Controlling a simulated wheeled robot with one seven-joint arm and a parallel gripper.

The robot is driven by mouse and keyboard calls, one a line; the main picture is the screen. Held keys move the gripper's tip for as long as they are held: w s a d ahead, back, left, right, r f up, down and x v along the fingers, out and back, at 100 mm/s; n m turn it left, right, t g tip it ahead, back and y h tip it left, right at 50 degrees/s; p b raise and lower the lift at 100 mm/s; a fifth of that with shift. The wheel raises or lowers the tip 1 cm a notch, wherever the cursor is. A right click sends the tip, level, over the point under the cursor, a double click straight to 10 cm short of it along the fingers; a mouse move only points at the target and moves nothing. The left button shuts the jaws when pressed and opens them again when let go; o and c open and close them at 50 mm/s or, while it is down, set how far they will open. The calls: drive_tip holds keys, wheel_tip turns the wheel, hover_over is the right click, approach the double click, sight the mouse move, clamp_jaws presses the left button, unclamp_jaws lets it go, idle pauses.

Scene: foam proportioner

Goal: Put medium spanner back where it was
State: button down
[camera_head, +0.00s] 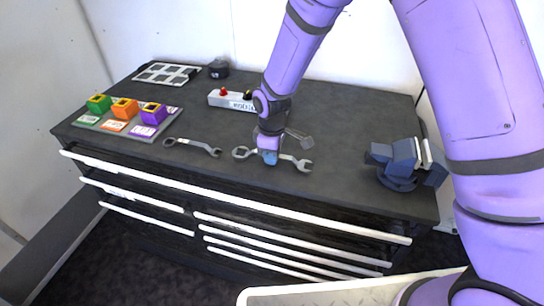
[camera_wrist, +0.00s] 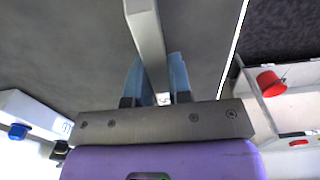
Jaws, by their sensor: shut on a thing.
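My gripper (camera_head: 268,160) points down at the front middle of the dark bench and is shut on a grey spanner (camera_head: 291,159). The spanner's two ends show on either side of my gripper, and its middle is hidden. It lies roughly left to right, at or just above the bench top; I cannot tell if it touches. In the wrist view its shaft (camera_wrist: 146,40) runs between the two blue fingers (camera_wrist: 157,78). Another grey spanner (camera_head: 193,146), which looks smaller, lies on the bench to the left, apart from my gripper.
A board with green, orange and purple blocks (camera_head: 125,118) lies at left. A grid tray (camera_head: 167,73) and a dark round object (camera_head: 218,69) are at the back. A white control box (camera_head: 230,100) stands behind my gripper. A blue-grey vise (camera_head: 405,165) stands at right.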

drive_tip(key=shift+f, duration=0.45)
drive_tip(key=shift+f, duration=0.1)
drive_tip(key=c, duration=1.1)
unclamp_jaws()
drive_tip(key=shift+o, duration=0.2)
wheel_tip(320, 180, up, 12)
drive_tip(key=shift+d+r, duration=0.1)
drive_tip(key=shift+r, duration=0.1)
